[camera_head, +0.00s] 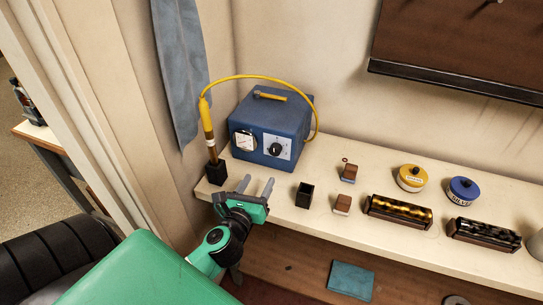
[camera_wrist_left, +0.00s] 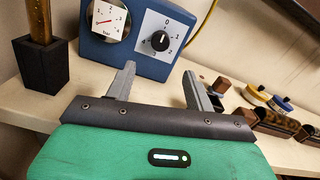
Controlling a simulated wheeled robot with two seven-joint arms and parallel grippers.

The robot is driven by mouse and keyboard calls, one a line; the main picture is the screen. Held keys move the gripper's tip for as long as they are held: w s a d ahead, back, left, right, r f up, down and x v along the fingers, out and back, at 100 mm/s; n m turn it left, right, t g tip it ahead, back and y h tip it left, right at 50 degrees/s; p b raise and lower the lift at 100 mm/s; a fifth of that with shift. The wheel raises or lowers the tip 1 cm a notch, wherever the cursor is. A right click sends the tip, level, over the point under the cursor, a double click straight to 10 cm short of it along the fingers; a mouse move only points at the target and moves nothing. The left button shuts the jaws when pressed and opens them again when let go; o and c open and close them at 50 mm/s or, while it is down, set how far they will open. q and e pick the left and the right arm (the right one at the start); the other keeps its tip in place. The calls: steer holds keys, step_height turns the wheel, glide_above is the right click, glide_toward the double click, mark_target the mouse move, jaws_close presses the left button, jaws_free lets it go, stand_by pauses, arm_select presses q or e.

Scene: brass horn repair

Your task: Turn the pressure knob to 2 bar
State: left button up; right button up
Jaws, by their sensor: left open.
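The blue pressure box (camera_head: 258,124) stands on the shelf against the wall. On its front are a white gauge (camera_head: 245,140) with a red needle and a black knob (camera_head: 274,149) on a white numbered plate. The wrist view shows the knob (camera_wrist_left: 160,40) with its white mark up, near the 0; the gauge (camera_wrist_left: 108,19) reads in bar, but its exact value is hard to read. My left gripper (camera_head: 256,185) is open and empty at the shelf's front edge, in front of and below the knob, apart from it. Its fingers (camera_wrist_left: 159,78) show below the knob in the wrist view.
A yellow-handled tool (camera_head: 207,123) stands in a black holder (camera_head: 216,172) left of the box, its yellow hose arching over the box. A small black cup (camera_head: 304,195), wooden blocks, round tins and brushes sit to the right. Shelf just before the box is clear.

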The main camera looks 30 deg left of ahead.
mark_target(274, 153)
arm_select(q)
steer(key=p+x, duration=0.2)
steer(key=x, duration=0.7)
steer(key=shift+w, duration=0.35)
steer(key=shift+w+a, duration=0.15)
steer(key=shift+w, duration=0.5)
steer(key=c, duration=1)
steer(key=shift+o, duration=0.2)
